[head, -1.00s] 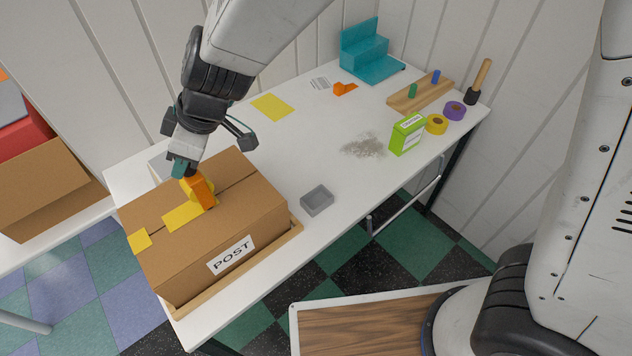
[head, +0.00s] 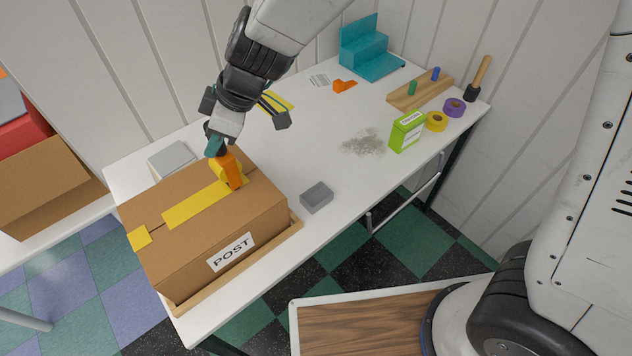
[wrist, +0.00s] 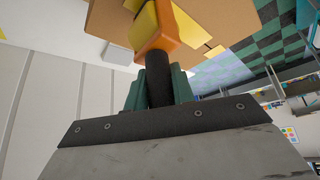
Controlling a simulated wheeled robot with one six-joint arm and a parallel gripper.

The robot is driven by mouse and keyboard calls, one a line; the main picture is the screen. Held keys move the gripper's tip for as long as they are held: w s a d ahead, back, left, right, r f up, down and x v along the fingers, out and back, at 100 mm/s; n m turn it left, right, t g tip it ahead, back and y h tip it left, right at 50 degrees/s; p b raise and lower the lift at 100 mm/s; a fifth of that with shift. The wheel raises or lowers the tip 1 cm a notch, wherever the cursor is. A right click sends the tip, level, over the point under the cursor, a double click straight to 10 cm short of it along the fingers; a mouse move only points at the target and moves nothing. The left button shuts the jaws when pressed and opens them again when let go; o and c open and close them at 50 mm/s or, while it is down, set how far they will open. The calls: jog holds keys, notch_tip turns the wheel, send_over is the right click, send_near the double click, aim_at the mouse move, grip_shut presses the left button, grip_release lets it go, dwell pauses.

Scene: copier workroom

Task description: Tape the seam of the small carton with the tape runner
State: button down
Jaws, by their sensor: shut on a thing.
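The small carton (head: 190,255) is a brown box with a POST label, standing in a shallow wooden tray (head: 292,232) at the table's near left. A yellow tape strip (head: 195,207) lies along its top seam, with a separate yellow piece (head: 139,238) at the left edge. My gripper (head: 217,150) is shut on the dark handle of the orange tape runner (head: 229,172). The runner stands on the carton top at the strip's right end. In the wrist view the runner (wrist: 160,40) and its handle sit between the teal fingers (wrist: 160,90), with the carton (wrist: 225,20) beyond.
A grey dish (head: 316,196) stands right of the carton, and a grey-white block (head: 172,158) behind it. A green box (head: 406,131), tape rolls (head: 437,122), a teal stepped stand (head: 365,52) and a pegged wooden board (head: 420,92) stand farther right. The table's middle is mostly clear.

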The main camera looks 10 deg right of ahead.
jog(key=w+d, duration=0.2)
jog(key=d, duration=0.1)
jog(key=w+d, duration=0.1)
jog(key=shift+d+r, duration=0.1)
jog(key=shift+d, duration=0.2)
jog(key=shift+a, duration=0.1)
dwell(0.8)
jog(key=s+a, duration=0.6)
jog(key=a, duration=0.3)
dwell(0.7)
jog(key=s+a, duration=0.9)
jog(key=a, duration=0.4)
jog(key=shift+a, duration=0.2)
dwell(0.9)
